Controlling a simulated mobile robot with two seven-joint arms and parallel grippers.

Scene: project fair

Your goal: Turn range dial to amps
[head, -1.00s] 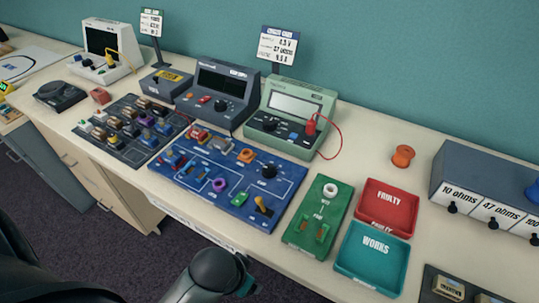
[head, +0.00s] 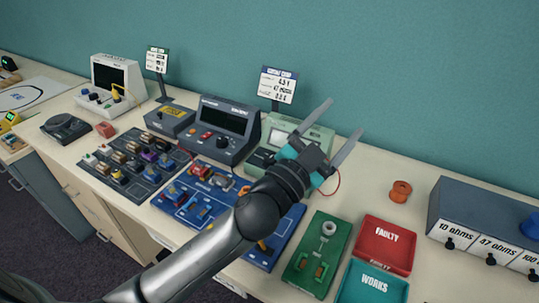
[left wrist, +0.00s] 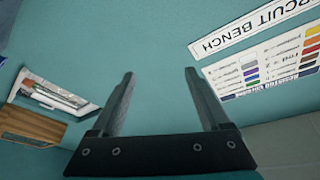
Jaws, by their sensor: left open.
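The green meter (head: 312,129) stands at the back of the bench, with its screen partly showing. My left arm and gripper cover much of its lower front, and I cannot make out its range dial clearly. My left gripper (head: 345,118) is open and empty, its two fingers pointing up and right in front of the meter and the wall. In the left wrist view the open fingers (left wrist: 159,75) have only teal wall between them. My right gripper is not in view.
A dark grey meter (head: 225,120) stands left of the green one. A blue circuit board (head: 277,245) lies under my arm. A green board (head: 318,250), red tray (head: 388,225) and teal tray (head: 372,290) lie to the right. A sign (head: 278,84) stands behind the meters.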

